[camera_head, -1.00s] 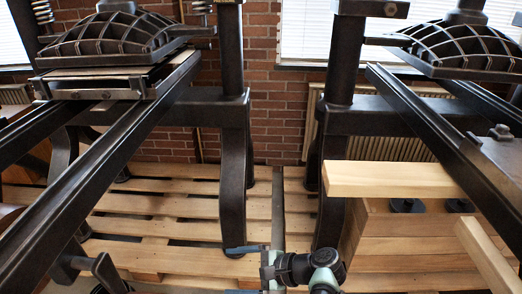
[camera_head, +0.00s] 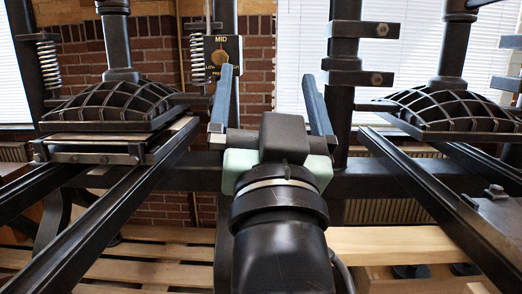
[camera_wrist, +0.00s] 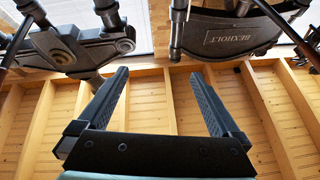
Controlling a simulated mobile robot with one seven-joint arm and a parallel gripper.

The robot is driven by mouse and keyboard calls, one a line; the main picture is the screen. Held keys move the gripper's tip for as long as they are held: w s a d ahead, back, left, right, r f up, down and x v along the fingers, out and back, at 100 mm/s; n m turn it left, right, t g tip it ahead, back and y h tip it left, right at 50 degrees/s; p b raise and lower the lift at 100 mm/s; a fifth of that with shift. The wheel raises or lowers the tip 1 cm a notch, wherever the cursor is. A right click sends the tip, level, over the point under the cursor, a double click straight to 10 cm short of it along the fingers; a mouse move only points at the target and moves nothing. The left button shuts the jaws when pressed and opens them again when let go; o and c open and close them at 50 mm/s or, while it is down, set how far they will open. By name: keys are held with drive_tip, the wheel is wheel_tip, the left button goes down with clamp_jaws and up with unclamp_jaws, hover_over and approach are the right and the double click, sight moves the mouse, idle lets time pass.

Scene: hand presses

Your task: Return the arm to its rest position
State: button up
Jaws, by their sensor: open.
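My gripper (camera_head: 272,100) is raised in the middle of the head view, in front of the gap between two hand presses. Its two blue-grey fingers point up and stand wide apart with nothing between them. In the wrist view my gripper (camera_wrist: 158,95) also shows open and empty, with wooden boards and press parts beyond it. My wrist and arm hide part of the pallet floor and the crossbeam behind.
The left press (camera_head: 110,105) and right press (camera_head: 452,108) stand on either side with dark rails reaching forward. A dial plate marked MID (camera_head: 222,58) is behind the left finger. A wooden bench (camera_head: 400,245) is at the lower right. Slatted pallets (camera_head: 150,250) cover the floor.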

drive_tip(key=s+r+n+t, duration=0.1)
drive_tip(key=s+r+t, duration=0.2)
drive_tip(key=s+r, duration=0.5)
wheel_tip(320, 180, up, 25)
drive_tip(key=s+a+p, duration=0.1)
drive_tip(key=s+p, duration=0.1)
drive_tip(key=p, duration=2.4)
drive_tip(key=shift+h+p, duration=0.35)
drive_tip(key=shift+h, duration=0.05)
